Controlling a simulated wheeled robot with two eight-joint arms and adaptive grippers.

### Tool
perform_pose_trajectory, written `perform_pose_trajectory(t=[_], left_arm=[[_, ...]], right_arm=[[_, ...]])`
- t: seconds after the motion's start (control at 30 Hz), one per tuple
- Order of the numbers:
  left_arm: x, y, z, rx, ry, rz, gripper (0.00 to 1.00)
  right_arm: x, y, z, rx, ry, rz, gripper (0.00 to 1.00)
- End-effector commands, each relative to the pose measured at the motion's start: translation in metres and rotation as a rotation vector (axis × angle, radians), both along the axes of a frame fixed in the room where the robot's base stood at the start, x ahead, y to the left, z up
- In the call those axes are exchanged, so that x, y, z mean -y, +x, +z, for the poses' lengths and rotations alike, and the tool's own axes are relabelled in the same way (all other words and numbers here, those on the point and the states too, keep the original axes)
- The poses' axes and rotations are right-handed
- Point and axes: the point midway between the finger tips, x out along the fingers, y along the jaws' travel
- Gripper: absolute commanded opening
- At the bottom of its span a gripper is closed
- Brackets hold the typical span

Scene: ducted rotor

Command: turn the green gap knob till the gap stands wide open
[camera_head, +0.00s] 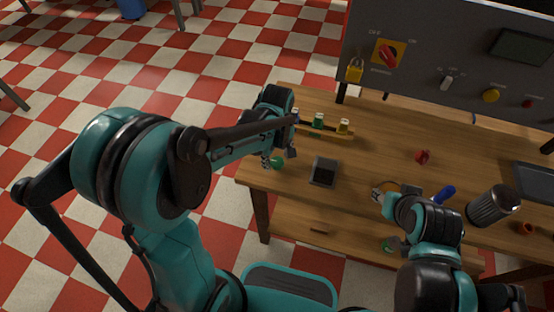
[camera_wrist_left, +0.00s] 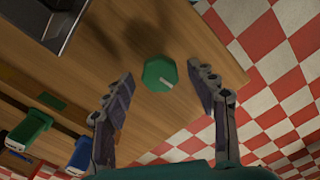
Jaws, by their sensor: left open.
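The green gap knob (camera_wrist_left: 160,73) shows in the left wrist view as a faceted green disc with a white pointer mark, on the wooden table near its edge. In the head view the knob (camera_head: 277,163) is partly hidden by my left gripper (camera_head: 279,156). The left gripper is open; in the left wrist view its two fingers (camera_wrist_left: 160,100) stand on either side of the knob's line, with room between them and the knob. The gap itself cannot be made out. My right gripper (camera_head: 385,191) is low over the table's front part, its fingers too small to read.
A small dark-topped box (camera_head: 324,172) stands right of the knob. A rack (camera_head: 335,134) with coloured pieces is behind. A red part (camera_head: 422,157), a blue handle (camera_head: 444,194) and a dark ribbed cup (camera_head: 492,206) lie farther right. A grey control panel (camera_head: 440,60) stands at the back.

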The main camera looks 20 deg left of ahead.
Motion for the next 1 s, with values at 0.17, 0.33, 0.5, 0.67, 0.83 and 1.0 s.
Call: perform_pose_trajectory(t=[0.17, 0.33, 0.5, 0.67, 0.83, 1.0], left_arm=[[-0.0001, 0.0001, -0.0013, 0.000, 0.000, 0.000, 0.58], [-0.0001, 0.0001, -0.0010, 0.000, 0.000, 0.000, 0.37], [0.0001, 0.0001, -0.0010, 0.000, 0.000, -0.001, 0.08], [0.0001, 0.0001, -0.0010, 0.001, -0.001, -0.006, 0.08], [0.0001, 0.0001, -0.0010, 0.001, -0.001, -0.043, 0.08], [0.0001, 0.0001, -0.0009, 0.001, -0.001, -0.132, 0.08]], right_arm=[[0.0000, 0.0001, 0.0000, 0.000, 0.000, 0.000, 0.40], [0.0000, 0.0001, 0.0001, 0.000, 0.000, 0.000, 0.40], [0.0000, 0.0001, 0.0001, 0.000, 0.000, 0.000, 0.40], [0.0000, 0.0001, 0.0001, 0.000, 0.000, 0.000, 0.40], [0.0000, 0.0001, 0.0006, 0.000, 0.000, 0.000, 0.40], [0.0000, 0.0001, 0.0016, 0.000, 0.000, 0.000, 0.40]])
